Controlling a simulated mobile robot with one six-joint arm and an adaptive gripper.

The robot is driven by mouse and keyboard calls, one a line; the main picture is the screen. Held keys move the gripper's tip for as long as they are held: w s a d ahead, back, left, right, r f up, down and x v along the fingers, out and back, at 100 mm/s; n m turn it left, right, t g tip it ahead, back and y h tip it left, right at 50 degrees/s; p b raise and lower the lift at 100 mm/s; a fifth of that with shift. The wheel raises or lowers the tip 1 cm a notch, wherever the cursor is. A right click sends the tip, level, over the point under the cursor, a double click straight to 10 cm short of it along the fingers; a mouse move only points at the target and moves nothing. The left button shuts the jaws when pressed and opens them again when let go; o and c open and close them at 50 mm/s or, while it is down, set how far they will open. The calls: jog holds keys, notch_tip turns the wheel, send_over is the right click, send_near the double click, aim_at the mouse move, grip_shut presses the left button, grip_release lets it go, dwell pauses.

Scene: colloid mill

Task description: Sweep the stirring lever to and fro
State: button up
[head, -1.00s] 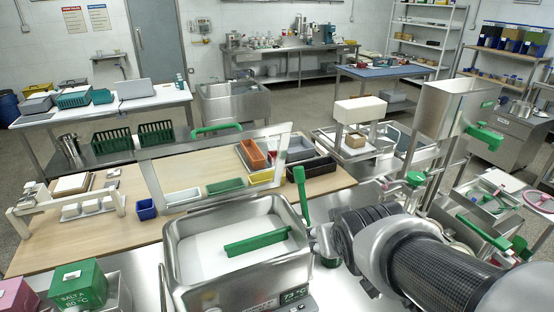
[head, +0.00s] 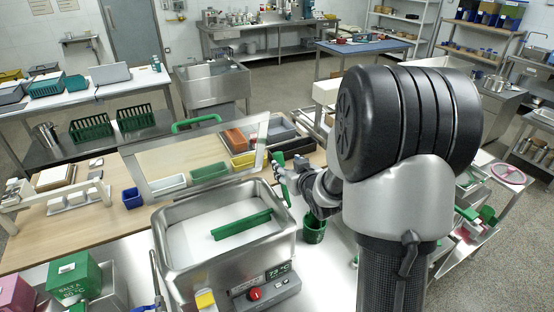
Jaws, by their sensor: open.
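A green upright lever (head: 281,172), which I take to be the stirring lever, stands at the right side of a steel bath (head: 160,238). A green bar (head: 241,224) lies across the pale inside of the bath. My gripper (head: 279,189) is at the lever, its small grey fingers open and close around or beside the green shaft. I cannot tell whether they touch it. My own arm hides much of the area to the right, and the lever's foot is partly covered.
A green cup (head: 314,228) stands just right of the bath. A control box with a red knob (head: 255,294) is at the bath's front. A grey frame with a green handle (head: 196,122) stands behind. Small coloured bins, including a yellow one (head: 243,160), sit beyond it.

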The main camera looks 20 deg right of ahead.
aim_at(280, 160)
jog(key=x, duration=1)
jog(key=shift+w, duration=0.15)
grip_shut()
dwell(0.4)
